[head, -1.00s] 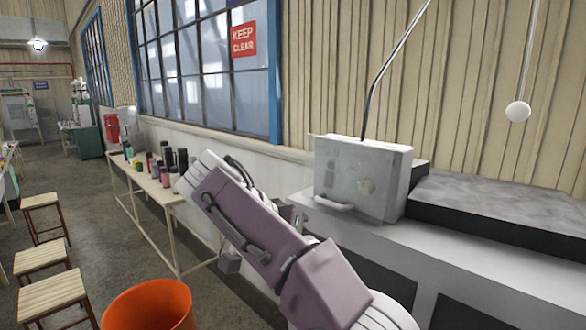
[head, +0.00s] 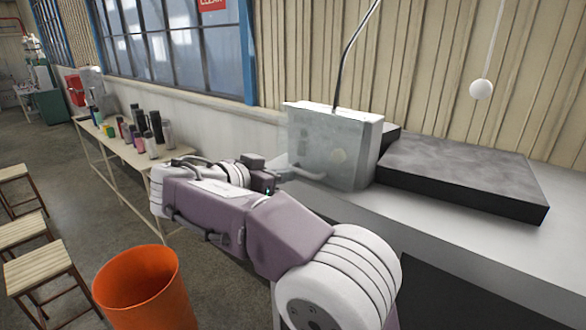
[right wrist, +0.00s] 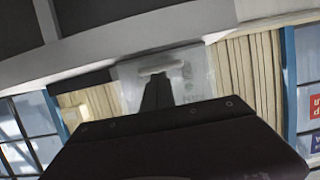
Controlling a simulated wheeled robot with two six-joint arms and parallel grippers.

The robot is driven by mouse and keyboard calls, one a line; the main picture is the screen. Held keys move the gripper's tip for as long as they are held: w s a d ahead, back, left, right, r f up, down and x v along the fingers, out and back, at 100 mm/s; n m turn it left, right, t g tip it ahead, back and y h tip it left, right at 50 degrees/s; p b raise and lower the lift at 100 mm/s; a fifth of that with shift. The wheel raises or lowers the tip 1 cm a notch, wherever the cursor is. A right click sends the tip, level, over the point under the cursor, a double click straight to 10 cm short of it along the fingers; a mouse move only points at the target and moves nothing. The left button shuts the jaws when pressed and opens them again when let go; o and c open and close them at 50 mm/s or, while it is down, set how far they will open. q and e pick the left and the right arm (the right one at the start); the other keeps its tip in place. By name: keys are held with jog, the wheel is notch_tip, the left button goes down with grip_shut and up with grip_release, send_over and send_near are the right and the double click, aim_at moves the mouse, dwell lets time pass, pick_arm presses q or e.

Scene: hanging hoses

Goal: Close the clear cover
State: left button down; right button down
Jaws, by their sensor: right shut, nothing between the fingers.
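The clear cover (head: 325,150) is a translucent panel on the front of a white box (head: 368,150) on the counter. I cannot tell whether there is a gap between cover and box. A pale handle (head: 308,173) sits low on the cover; it also shows in the right wrist view (right wrist: 160,70). My right gripper (head: 280,179) is shut and empty, just left of the handle in the head view. In the right wrist view its dark fingers (right wrist: 158,88) point at the cover (right wrist: 200,75), close to the handle; contact is unclear. My left gripper is not in view.
A dark slab (head: 460,180) lies on the counter (head: 440,235) right of the box. A black hose rises behind the box, and a white ball (head: 481,89) hangs at right. An orange bin (head: 145,290), stools and a bottle table (head: 125,150) stand left.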

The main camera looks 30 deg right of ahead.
aim_at(301, 172)
jog(key=x, duration=0.1)
jog(key=p+x, duration=0.1)
jog(key=shift+w+d+r, duration=0.1)
jog(key=shift+d, duration=0.2)
jog(key=shift+w+d+f, duration=0.2)
jog(key=shift+d+f, duration=0.15)
jog(key=shift+d, duration=0.05)
jog(key=b, duration=0.4)
jog(key=d+f+h+b, duration=0.1)
jog(key=b, duration=0.3)
jog(key=shift+w+d+f+t+h+b, duration=0.2)
jog(key=shift+w+f+t+h+b, duration=0.1)
jog(key=shift+t+b, duration=0.1)
